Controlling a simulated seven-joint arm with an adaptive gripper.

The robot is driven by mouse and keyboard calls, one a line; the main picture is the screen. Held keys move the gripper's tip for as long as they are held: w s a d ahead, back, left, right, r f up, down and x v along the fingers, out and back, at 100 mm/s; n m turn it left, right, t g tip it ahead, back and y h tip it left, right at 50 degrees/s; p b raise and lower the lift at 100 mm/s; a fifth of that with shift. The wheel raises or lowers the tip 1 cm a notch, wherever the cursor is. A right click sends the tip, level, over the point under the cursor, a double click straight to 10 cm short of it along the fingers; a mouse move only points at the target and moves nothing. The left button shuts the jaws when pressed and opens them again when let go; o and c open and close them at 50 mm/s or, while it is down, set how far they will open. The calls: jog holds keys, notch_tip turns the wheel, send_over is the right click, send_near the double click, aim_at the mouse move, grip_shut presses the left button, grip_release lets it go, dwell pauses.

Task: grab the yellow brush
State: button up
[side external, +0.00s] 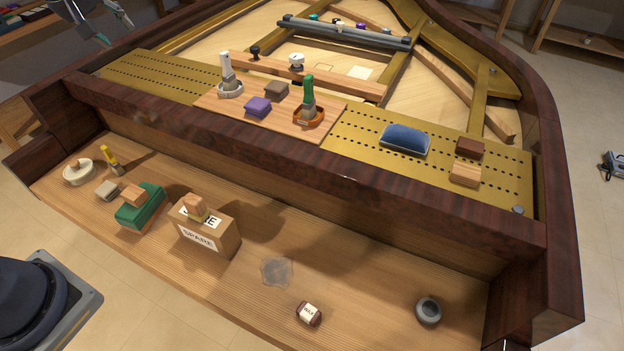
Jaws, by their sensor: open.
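My gripper (116,33) is at the upper left edge of the view, only partly in frame. It is open and empty, well apart from the brush and above the piano's far left side.
Near the brush are the white dish (79,172), the grey-beige block (107,191) and a green box (141,206). A cardboard SPARE box (204,230) stands further right. The dark piano rail (250,150) rises behind the shelf. A wooden board above holds two more brushes in holders.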

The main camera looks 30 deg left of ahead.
jog(key=w+a+f+n+g+y, duration=0.2)
jog(key=w+a+f+n, duration=0.1)
jog(key=a+f, duration=0.7)
jog(key=n+g, duration=0.2)
jog(key=g, duration=0.2)
send_near(104, 147)
jog(key=x, duration=1.3)
jog(key=shift+r, duration=0.1)
grip_shut()
